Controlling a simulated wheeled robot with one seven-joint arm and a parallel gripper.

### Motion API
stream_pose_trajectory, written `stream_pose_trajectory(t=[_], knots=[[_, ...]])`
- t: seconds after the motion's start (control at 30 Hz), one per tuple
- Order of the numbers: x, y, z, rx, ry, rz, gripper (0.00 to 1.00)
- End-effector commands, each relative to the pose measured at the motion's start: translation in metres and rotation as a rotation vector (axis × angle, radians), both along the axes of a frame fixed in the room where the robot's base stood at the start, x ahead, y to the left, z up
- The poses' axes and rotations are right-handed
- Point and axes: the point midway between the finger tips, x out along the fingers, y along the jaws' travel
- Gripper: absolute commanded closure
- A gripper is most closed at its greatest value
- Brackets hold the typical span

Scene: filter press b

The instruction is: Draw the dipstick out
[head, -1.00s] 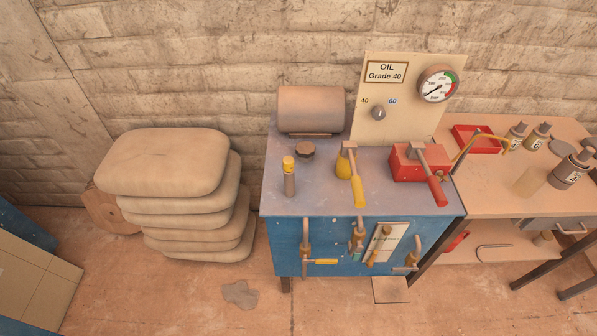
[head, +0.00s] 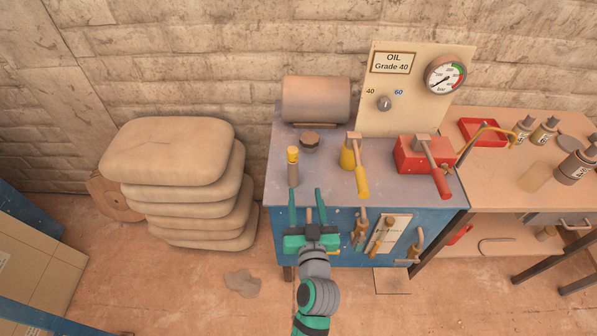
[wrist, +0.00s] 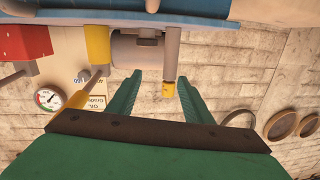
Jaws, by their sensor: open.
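The dipstick shows as a yellow cap (head: 292,154) on top of a short upright brown tube (head: 293,175), at the left front of the blue machine's top. Any stick below the cap is hidden in the tube. My gripper (head: 305,192) is open and empty at the machine's front edge, fingers pointing toward the machine, just short of the tube and slightly to its right in the head view. In the upside-down wrist view, the yellow cap (wrist: 168,88) appears between the open fingers (wrist: 160,77), nearer the right one. I see no contact with it.
A yellow-based lever (head: 355,172) and a red box with a red-handled lever (head: 424,160) stand right of the tube. A dark round cap (head: 309,141) and a brown cylinder (head: 316,100) are behind. Stacked sacks (head: 170,155) stand left. Pipes and handles line the machine's front.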

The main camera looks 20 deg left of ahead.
Motion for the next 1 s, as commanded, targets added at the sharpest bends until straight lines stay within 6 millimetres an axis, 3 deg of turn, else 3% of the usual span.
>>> stream_pose_trajectory(t=[0.1, 0.3, 0.57, 1.0], knots=[[0.022, 0.015, 0.028, -0.025, -0.042, 0.07, 0.54], [0.037, 0.029, 0.051, -0.055, -0.077, 0.136, 0.54], [0.054, 0.04, 0.055, -0.06, -0.082, 0.149, 0.54], [0.113, 0.076, 0.055, -0.061, -0.082, 0.147, 0.54]])
